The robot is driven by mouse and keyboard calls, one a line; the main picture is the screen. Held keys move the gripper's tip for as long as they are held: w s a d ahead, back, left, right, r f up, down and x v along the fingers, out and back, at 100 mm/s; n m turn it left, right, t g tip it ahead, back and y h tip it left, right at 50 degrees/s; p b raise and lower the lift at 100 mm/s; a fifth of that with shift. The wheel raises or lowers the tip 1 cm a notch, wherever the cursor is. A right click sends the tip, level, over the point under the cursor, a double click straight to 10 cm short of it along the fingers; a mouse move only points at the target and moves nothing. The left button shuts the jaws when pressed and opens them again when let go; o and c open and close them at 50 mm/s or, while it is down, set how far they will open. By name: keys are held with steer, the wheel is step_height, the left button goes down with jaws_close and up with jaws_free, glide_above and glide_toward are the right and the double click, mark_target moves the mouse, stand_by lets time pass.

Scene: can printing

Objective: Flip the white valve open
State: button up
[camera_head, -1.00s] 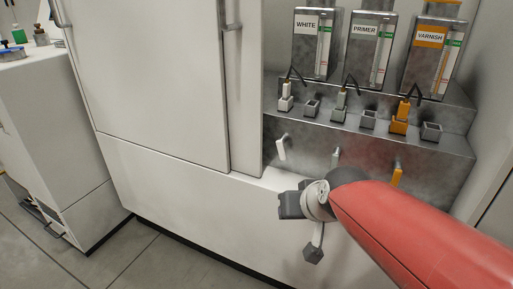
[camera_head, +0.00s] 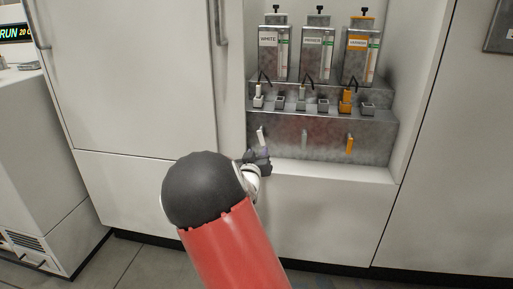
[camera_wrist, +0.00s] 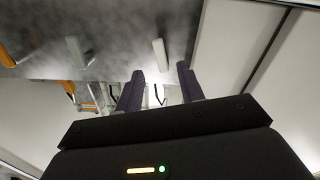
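The white valve (camera_head: 261,138) is a small white lever on the front of the metal dispenser, below the tank labelled WHITE (camera_head: 272,52). In the wrist view the white valve (camera_wrist: 160,52) lies just beyond my fingertips, roughly in line with the gap between them. My gripper (camera_wrist: 160,71) is open, with its two dark fingers apart and nothing between them. In the head view my gripper (camera_head: 258,157) is just below the white valve, partly hidden by my arm. I cannot tell whether a finger touches the lever.
A grey valve lever (camera_head: 304,138) and an orange valve lever (camera_head: 350,144) stand to the right on the dispenser front (camera_head: 325,135). The dispenser sits in a white recess with a ledge (camera_head: 340,170) below. A cabinet door with a handle (camera_head: 219,22) is at the left.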

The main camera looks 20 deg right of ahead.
mark_target(261, 142)
steer(key=x, duration=0.7)
steer(key=shift+f+p, duration=0.1)
steer(key=shift+p, duration=0.2)
jaws_close()
